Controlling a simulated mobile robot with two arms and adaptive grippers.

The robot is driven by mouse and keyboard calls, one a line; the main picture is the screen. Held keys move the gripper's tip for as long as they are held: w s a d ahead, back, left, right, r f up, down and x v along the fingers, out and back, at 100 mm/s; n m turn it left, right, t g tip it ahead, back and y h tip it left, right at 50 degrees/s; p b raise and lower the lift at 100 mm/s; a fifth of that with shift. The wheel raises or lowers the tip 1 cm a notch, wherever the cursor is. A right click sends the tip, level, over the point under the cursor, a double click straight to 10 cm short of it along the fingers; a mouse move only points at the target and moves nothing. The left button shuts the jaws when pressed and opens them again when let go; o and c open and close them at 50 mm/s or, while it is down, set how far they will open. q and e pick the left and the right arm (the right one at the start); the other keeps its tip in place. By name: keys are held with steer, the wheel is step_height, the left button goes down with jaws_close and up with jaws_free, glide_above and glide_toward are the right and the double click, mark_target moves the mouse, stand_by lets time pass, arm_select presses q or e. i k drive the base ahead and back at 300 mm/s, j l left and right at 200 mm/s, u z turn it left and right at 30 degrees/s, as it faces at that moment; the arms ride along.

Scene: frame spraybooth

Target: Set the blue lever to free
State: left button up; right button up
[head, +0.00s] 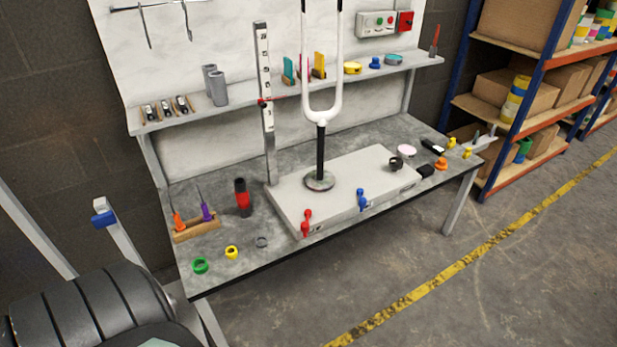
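The blue lever (362,200) is on the front edge of the flat grey base block (345,185) on the workbench. Its handle looks roughly upright, and the small markings beside it are too small to read. A similar red lever (306,222) is on the same front edge, to the left of the blue one. A white fork (322,110) on a black post stands on the block. Neither of my grippers is in view, and nothing touches the blue lever.
The bench top (215,262) holds a red and black bottle-like object (242,198), a wooden tool holder (196,231) and several small rings. A tall ruler (265,105) stands behind the block. Black ribbed rolls (90,312) are at lower left. The floor (480,270) in front is clear.

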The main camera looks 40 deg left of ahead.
mark_target(362, 202)
steer(key=u, duration=0.95)
